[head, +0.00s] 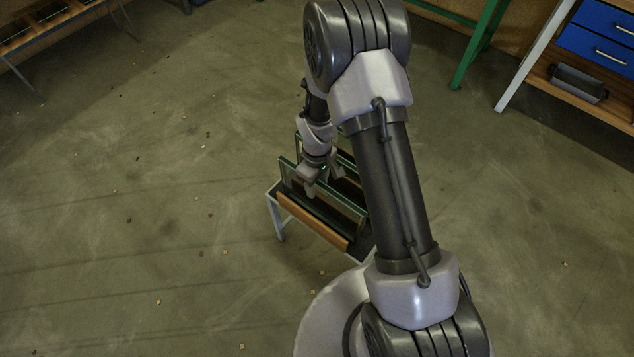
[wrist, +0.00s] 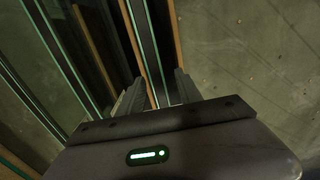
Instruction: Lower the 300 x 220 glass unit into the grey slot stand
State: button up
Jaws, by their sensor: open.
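My gripper (head: 323,181) is open at the low stand, with its fingers over the top of green-edged glass. In the wrist view the two fingers (wrist: 158,92) stand on either side of a thin green-edged glass unit (wrist: 147,45), apparently not clamped on it. In the head view a framed glass unit (head: 345,209) stands upright along the near side of a stand (head: 278,222) with pale grey legs and a wooden front bar. More green-edged glass (head: 345,159) shows behind my gripper. I cannot tell which unit is the 300 x 220 one, and my arm hides the stand's right part.
Wooden strips (wrist: 95,40) and another green glass edge (wrist: 62,62) run beside the fingers. A green-legged bench (head: 480,45) and a shelf with blue drawers (head: 600,45) stand at the back right. A rack (head: 50,30) stands back left. The floor at left is mostly clear, with small scraps.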

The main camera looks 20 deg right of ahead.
notch_tip(320, 180, up, 18)
jog(key=p, duration=0.7)
jog(key=shift+f+p, duration=0.25)
jog(key=shift+p, duration=0.1)
notch_tip(320, 180, up, 11)
jog(key=s+m+t, duration=0.2)
jog(key=m, duration=0.1)
jog(key=s+a+r+m+t+y, duration=0.2)
jog(key=s+r+m, duration=0.6)
jog(key=s+r, duration=0.8)
jog(key=shift+s+a+m+t, duration=0.3)
jog(key=shift+s+a+t, duration=0.3)
jog(key=shift+s+t, duration=0.35)
